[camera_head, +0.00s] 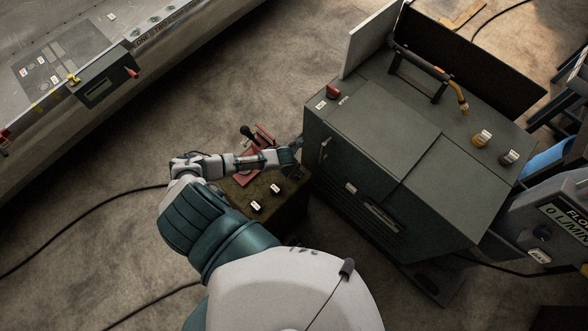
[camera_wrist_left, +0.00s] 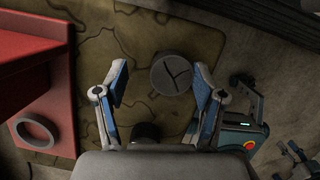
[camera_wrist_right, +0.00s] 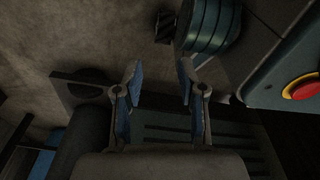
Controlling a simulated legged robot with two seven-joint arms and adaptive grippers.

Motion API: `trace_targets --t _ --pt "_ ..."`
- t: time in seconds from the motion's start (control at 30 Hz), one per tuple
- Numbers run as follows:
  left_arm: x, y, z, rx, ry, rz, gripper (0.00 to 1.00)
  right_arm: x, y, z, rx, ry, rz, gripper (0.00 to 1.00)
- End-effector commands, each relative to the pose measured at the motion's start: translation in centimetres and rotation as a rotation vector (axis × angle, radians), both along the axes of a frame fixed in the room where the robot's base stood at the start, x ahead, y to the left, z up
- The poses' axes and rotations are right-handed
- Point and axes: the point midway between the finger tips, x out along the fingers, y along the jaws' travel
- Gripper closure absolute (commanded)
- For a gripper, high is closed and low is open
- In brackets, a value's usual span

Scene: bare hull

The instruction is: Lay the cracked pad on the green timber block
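The cracked pad looks to be the grey round disc with dark crack lines (camera_wrist_left: 171,74) in the left wrist view. It lies on a mottled olive-brown surface (camera_wrist_left: 120,60). My left gripper (camera_wrist_left: 160,85) is open, its fingers on either side of the disc in the picture; I cannot tell the height gap. In the head view my left gripper (camera_head: 290,160) is over the far edge of a low brown stand (camera_head: 262,198), beside the grey-green cabinet. I cannot make out the green timber block for certain. My right gripper (camera_wrist_right: 158,85) is open and empty in its wrist view.
A red fixture (camera_head: 250,172) stands by the gripper; its ring (camera_wrist_left: 37,131) shows in the left wrist view. The large cabinet (camera_head: 370,130) blocks the right. A red button (camera_wrist_right: 302,88) is near my right gripper. Cables (camera_head: 80,215) cross the floor.

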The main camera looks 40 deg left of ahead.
Motion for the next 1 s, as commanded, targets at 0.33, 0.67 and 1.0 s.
trace_targets --t 0.33,0.67,1.0 --pt "0.0 -0.5 0.2 0.007 -0.001 -0.002 0.31 0.0 0.3 0.0 0.005 0.0 0.0 0.6" --pt "-0.6 -0.1 2.7 0.003 -0.002 -0.002 0.31 -1.8 -0.5 -0.5 -0.003 0.011 0.001 0.6" --pt "-2.5 -0.5 9.8 0.003 -0.001 -0.003 0.31 -5.7 -1.2 -1.4 -0.005 0.027 0.007 0.6"
